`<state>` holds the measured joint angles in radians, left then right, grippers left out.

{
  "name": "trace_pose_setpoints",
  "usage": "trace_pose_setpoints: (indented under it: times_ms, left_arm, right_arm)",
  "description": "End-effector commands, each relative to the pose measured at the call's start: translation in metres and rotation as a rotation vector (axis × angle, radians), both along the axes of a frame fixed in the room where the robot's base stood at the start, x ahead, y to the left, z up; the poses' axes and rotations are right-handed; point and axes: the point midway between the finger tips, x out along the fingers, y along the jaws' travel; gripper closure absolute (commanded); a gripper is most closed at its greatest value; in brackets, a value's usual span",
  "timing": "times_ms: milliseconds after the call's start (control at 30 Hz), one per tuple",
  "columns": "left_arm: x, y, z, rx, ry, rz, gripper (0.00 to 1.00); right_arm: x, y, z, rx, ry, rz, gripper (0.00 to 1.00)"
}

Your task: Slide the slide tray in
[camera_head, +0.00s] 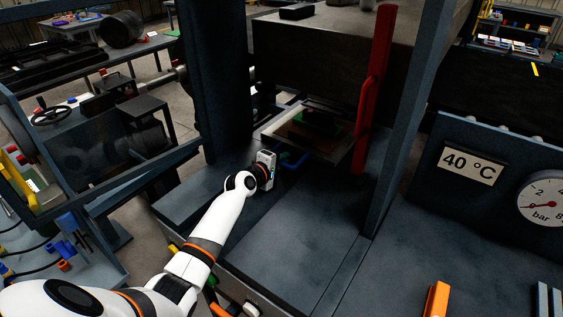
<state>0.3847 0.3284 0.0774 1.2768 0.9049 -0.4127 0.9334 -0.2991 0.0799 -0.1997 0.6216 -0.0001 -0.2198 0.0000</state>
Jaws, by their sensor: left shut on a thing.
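The slide tray (277,124), a flat plate with a pale rim and a brownish inside, sticks out at the front of the press under the big dark block. A dark green piece lies on it. A blue handle (294,160) shows just below the tray's front edge. My left gripper (280,163) is at the left end of this handle and shut on it; the fingers are mostly hidden by the gripper's pale body. How the handle joins the tray is too dark to tell. My right gripper is not in view.
A red upright bar (374,85) stands close to the tray's right side. Dark blue posts (216,80) flank the press. The dark bed (300,235) in front is clear. A 40 °C sign (468,163) and a bar gauge (545,202) are at the right.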

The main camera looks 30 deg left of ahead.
Motion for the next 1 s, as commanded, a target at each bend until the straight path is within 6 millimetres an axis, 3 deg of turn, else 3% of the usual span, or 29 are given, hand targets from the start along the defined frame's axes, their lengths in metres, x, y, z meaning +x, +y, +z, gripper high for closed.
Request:
trace_pose_setpoints:
  times_ms: [33, 67, 200, 567, 1000]
  left_arm:
    - [0.0, 0.0, -0.001, 0.0, 0.002, 0.0, 1.0]
    - [0.0, 0.0, -0.001, 0.0, 0.002, 0.0, 0.84]
    - [0.0, 0.0, -0.002, 0.0, 0.003, 0.0, 0.65]
    - [-0.007, 0.0, -0.001, -0.001, 0.003, 0.0, 0.65]
    - [-0.087, 0.006, 0.015, 0.001, 0.003, 0.001, 0.65]
  right_arm:
    - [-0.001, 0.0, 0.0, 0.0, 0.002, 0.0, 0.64]
    - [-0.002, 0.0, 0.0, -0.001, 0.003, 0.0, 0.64]
    - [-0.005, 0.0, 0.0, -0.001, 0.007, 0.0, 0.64]
    - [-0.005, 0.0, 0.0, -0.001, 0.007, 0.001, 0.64]
    - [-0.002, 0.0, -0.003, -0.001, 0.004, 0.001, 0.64]
